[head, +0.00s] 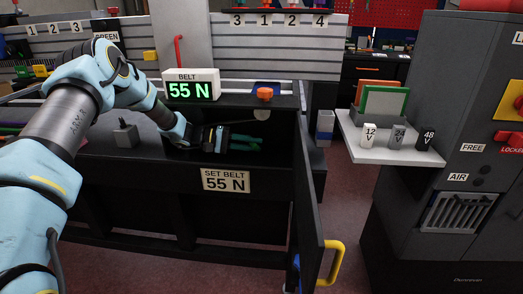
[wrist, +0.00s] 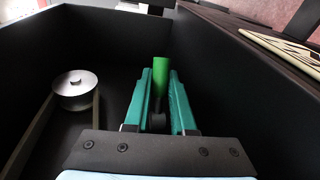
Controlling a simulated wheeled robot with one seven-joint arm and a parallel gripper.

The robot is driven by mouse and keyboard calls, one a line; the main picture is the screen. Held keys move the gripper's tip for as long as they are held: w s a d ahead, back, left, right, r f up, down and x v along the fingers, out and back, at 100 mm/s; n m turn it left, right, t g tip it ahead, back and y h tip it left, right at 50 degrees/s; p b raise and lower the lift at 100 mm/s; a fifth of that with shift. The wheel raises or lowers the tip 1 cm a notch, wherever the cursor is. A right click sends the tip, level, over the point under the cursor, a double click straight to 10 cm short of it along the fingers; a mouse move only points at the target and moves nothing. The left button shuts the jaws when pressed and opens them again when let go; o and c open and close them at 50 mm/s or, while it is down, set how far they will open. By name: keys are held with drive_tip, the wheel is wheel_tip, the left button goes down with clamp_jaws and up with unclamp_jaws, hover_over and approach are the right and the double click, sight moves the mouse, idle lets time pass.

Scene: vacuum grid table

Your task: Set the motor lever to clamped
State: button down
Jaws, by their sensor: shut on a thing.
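My gripper (head: 258,143) reaches into the dark open compartment below the belt display. In the wrist view its two teal fingers (wrist: 159,85) are shut on the motor lever (wrist: 161,70), a round bar with a bright green end that stands between the fingertips. A dark round part of it shows lower down between the fingers. In the head view I cannot make out the lever apart from the teal fingers. No mark for the clamped position shows, so I cannot tell its setting.
A metal pulley (wrist: 76,86) with a belt (wrist: 32,140) lies left of my fingers. Dark compartment walls stand close around. The display (head: 191,86) reads 55 N, as does the label (head: 225,180). An open door (head: 308,200) with a yellow handle (head: 333,264) hangs at the right.

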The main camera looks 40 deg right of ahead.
drive_tip(key=shift+w, duration=0.1)
idle(0.3)
drive_tip(key=c, duration=1)
unclamp_jaws()
drive_tip(key=shift+r, duration=0.1)
